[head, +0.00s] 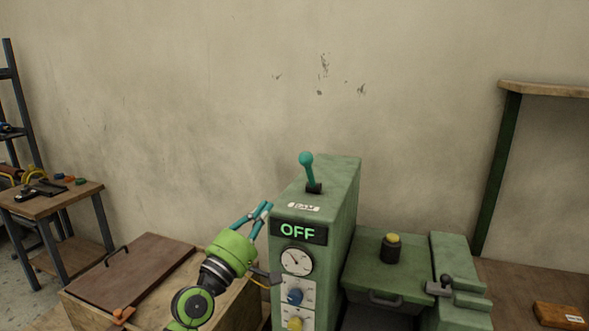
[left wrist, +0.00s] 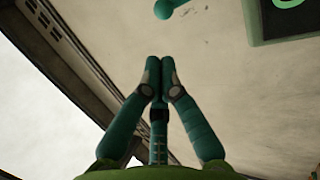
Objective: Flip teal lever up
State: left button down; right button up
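The teal lever (head: 309,170) has a round knob and stands up from a dark slot on top of a green machine cabinet (head: 340,200). It leans slightly to the left. Its knob also shows at the top edge of the left wrist view (left wrist: 164,9). My left gripper (head: 265,208) is beside the cabinet's upper left edge, below and left of the lever and apart from it. In the left wrist view its fingertips (left wrist: 156,66) meet with nothing between them. My right gripper is not in view.
A lit sign (head: 298,231) on the cabinet's front reads OFF, above a round gauge (head: 296,261) and knobs. A lower green unit with a yellow-topped button (head: 392,246) stands to the right. A wooden crate (head: 225,301) is at the left. The space above the lever is clear.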

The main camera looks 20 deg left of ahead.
aim_at(301, 161)
pick_arm(q)
jog(key=p+x, duration=0.2)
jog(key=x, duration=1.1)
jog(key=shift+w+d+r, duration=0.15)
jog(key=shift+w, duration=0.2)
